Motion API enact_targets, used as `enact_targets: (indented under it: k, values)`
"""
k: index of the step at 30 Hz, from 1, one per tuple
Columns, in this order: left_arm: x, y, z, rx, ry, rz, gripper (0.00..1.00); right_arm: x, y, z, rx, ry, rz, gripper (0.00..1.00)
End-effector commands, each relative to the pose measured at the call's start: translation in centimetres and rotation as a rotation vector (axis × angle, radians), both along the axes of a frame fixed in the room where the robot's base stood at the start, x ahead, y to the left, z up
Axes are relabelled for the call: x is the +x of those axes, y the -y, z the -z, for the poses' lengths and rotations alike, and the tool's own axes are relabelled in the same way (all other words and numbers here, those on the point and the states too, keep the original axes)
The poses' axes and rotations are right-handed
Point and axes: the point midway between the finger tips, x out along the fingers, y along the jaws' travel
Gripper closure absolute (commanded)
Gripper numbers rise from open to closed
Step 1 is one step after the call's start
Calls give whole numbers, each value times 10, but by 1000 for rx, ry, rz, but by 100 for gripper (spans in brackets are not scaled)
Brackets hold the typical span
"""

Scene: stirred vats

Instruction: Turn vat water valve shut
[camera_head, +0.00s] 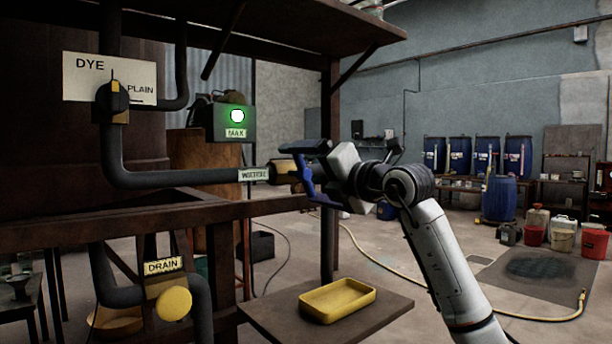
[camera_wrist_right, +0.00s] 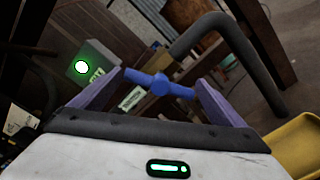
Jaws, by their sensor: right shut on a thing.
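The water valve sits on a dark pipe (camera_head: 180,178) with a WATER label (camera_head: 254,174) in the head view. Its brass-coloured body (camera_head: 284,172) shows just left of my right gripper (camera_head: 306,172). In the right wrist view the valve's blue bar handle (camera_wrist_right: 158,87) lies crosswise between the two purple-blue fingers of my right gripper (camera_wrist_right: 158,92). The fingers are shut on the handle's two ends. In the head view the gripper partly hides the handle. My left gripper is not in view.
A DYE/PLAIN selector knob (camera_head: 112,97), a MAX box (camera_head: 222,121) with a lit green lamp, and a DRAIN valve (camera_head: 174,303) are nearby. A yellow tray (camera_head: 338,302) rests on a low table below my right arm.

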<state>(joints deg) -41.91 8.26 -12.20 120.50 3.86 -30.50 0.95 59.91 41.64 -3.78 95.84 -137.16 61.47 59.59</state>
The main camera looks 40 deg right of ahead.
Motion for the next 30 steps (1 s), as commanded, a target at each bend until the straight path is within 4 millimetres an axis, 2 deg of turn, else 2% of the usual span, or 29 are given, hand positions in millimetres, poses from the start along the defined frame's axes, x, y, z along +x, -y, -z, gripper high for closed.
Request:
enact_targets:
  k: [6, 15, 30]
  values:
    - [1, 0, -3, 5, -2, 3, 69, 0, -1, 0, 185, -18, -1, 28]
    - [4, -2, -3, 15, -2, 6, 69, 0, -1, 0, 363, -32, -1, 28]
    - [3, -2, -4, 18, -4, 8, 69, 0, 0, 1, 443, -38, 1, 28]
